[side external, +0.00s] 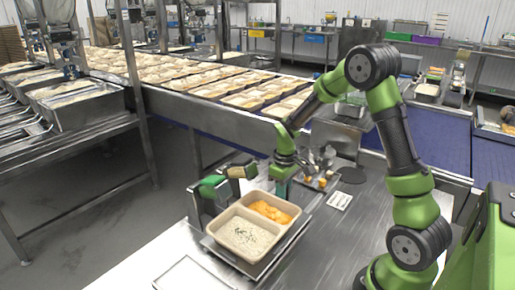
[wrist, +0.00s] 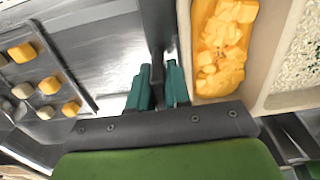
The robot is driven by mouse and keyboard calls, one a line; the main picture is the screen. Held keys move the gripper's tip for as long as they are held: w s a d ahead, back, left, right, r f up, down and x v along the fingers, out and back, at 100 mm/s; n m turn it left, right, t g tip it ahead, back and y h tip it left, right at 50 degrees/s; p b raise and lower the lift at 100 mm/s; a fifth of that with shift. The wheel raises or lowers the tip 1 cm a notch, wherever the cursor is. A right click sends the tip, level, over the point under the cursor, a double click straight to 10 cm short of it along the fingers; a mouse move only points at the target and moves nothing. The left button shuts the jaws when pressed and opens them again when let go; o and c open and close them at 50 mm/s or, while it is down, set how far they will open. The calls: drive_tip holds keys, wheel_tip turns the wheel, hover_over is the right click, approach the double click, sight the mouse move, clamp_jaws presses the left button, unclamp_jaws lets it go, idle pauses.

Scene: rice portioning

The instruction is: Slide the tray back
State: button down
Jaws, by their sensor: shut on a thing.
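The tray (side external: 262,222) is beige with two compartments, orange cubes in one and herb-flecked white rice in the other. It sits on a flat metal platform (side external: 292,241) on the steel table. In the wrist view the tray's wall (wrist: 184,50) runs just right of my fingers, with the orange cubes beside it. My gripper (side external: 281,188) is down at the tray's far side. In the wrist view its teal fingers (wrist: 158,88) are close together around a narrow dark piece (wrist: 157,68) beside the tray. Whether this piece joins the tray or platform is not clear.
A small rack (wrist: 45,85) of orange and pale cubes lies beyond the gripper. A green-headed device (side external: 210,187) stands at the tray's left. A conveyor (side external: 215,88) of filled trays runs behind. Bare steel table (side external: 345,235) lies to the right.

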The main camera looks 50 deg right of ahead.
drive_tip(key=shift+a, duration=0.55)
drive_tip(key=c, duration=1.4)
unclamp_jaws()
drive_tip(key=shift+c, duration=0.2)
drive_tip(key=shift+r, duration=0.1)
wheel_tip(320, 180, up, 17)
drive_tip(key=shift+d, duration=0.15)
